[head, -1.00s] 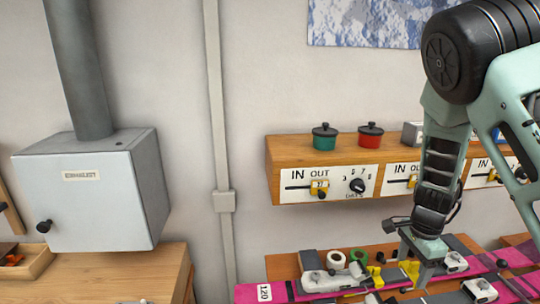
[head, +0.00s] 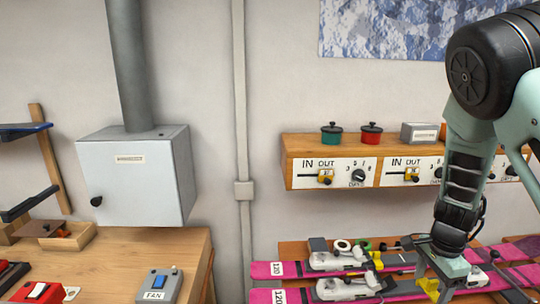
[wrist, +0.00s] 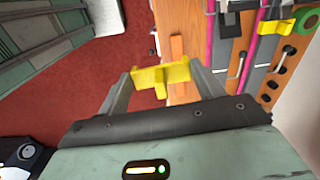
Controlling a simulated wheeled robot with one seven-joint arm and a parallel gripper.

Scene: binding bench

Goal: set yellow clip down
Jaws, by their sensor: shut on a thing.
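A yellow clip (wrist: 160,76) is held between the fingertips of my gripper (wrist: 160,80) in the wrist view. Red floor and the edge of a wooden surface show beyond it. In the head view the yellow clip (head: 430,287) shows at the lower end of my gripper (head: 438,282), in front of the pink skis at the right. I cannot tell whether it touches anything below. A second yellow clip (head: 376,260) is on the skis farther left, and a yellow piece also shows in the wrist view (wrist: 272,27).
Pink skis (head: 290,269) with bindings lie across the bench, beside a green tape roll (wrist: 307,23). A wooden shelf with dial panels (head: 325,175) hangs behind. At the left, a wooden bench (head: 150,250) holds a FAN switch box (head: 160,285) and a small tray (head: 75,240).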

